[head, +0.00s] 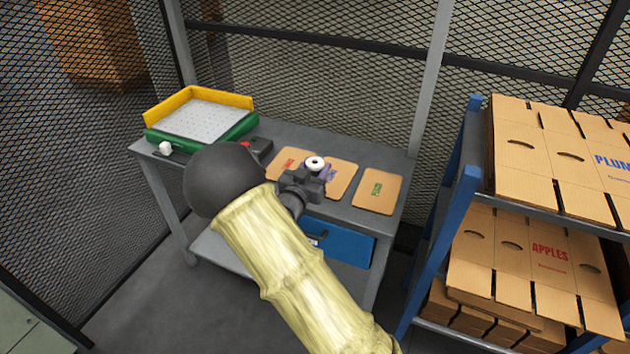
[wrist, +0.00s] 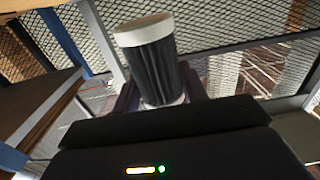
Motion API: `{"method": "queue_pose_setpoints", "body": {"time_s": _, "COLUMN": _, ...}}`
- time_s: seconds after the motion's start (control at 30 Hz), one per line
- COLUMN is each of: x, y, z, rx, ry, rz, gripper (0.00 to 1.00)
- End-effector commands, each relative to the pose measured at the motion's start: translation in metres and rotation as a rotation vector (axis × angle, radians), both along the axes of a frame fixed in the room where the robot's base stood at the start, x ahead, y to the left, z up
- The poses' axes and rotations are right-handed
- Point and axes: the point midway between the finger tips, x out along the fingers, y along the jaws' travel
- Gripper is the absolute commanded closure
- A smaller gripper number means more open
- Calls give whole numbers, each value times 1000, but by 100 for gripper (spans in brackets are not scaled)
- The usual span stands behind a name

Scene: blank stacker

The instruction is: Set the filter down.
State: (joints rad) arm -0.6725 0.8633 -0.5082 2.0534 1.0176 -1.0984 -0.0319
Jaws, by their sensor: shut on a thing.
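The filter (wrist: 155,65) is a dark pleated cylinder with a white band and a tan top, seen in the wrist view. In the head view only its white ring-shaped end (head: 315,163) shows, above my gripper (head: 308,180). My gripper is shut on the filter; its dark fingers stand on both sides of the filter's lower part in the wrist view. The gripper is over the grey table (head: 345,215), in front of the flat cards. My arm and gripper hide part of the table, and I cannot tell the height above it.
A green-and-yellow tray (head: 205,118) stands at the left. A blue rack (head: 455,205) with flat cardboard boxes (head: 545,150) is at the right. Wire mesh encloses the area.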

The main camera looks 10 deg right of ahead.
Motion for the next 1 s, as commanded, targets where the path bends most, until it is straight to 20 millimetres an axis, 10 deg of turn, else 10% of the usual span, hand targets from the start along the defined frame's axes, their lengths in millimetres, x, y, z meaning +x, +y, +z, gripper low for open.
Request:
{"method": "queue_pose_setpoints", "body": {"time_s": 0.27, "x": 0, "y": -1, "z": 32, "rx": -1, "ry": -1, "rz": -1, "gripper": 87}}
{"method": "queue_pose_setpoints", "body": {"time_s": 1.0, "x": -2, "y": 1, "z": 25, "rx": -4, "ry": 7, "rz": 10, "gripper": 87}}
